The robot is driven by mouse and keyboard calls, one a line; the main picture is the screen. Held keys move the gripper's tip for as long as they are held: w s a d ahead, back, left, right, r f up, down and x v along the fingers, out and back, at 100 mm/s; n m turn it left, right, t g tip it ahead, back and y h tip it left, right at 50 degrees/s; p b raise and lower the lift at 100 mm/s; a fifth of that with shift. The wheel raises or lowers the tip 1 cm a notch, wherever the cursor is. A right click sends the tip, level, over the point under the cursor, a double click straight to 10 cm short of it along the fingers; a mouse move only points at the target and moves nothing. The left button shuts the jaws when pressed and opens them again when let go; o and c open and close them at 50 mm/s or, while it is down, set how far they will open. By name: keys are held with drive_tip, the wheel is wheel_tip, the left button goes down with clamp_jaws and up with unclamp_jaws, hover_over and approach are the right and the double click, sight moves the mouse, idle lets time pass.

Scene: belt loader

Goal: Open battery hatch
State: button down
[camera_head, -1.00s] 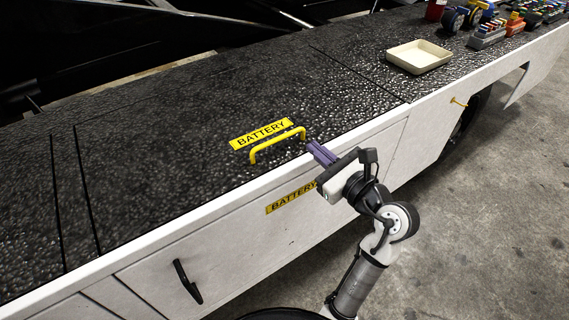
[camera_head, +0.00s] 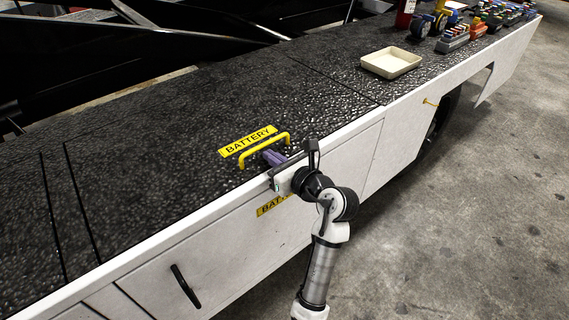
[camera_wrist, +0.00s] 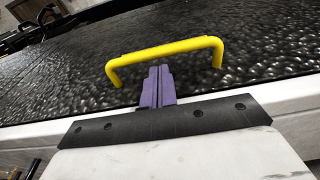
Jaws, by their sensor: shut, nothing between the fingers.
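The battery hatch (camera_head: 180,150) is a black, rough-textured panel lying flat in the top of the white vehicle, with thin seams around it. A yellow bar handle (camera_head: 264,147) stands on it near the front edge, beside a yellow BATTERY label (camera_head: 247,140). The handle also shows across the upper middle of the wrist view (camera_wrist: 165,52). My gripper (camera_head: 272,157) has purple fingers that are shut and empty. In the wrist view the fingertips (camera_wrist: 158,70) point at the space under the handle's bar, between its two legs. I cannot tell whether they touch it.
A cream tray (camera_head: 391,62) sits on the top deck to the right. Beyond it are several colourful battery or connector parts (camera_head: 453,38) and a red can-like object (camera_head: 405,12). The white side panel (camera_head: 215,250) carries a black handle (camera_head: 186,287). Grey floor lies open at right.

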drive_tip(key=shift+x, duration=0.75)
drive_tip(key=shift+r, duration=0.1)
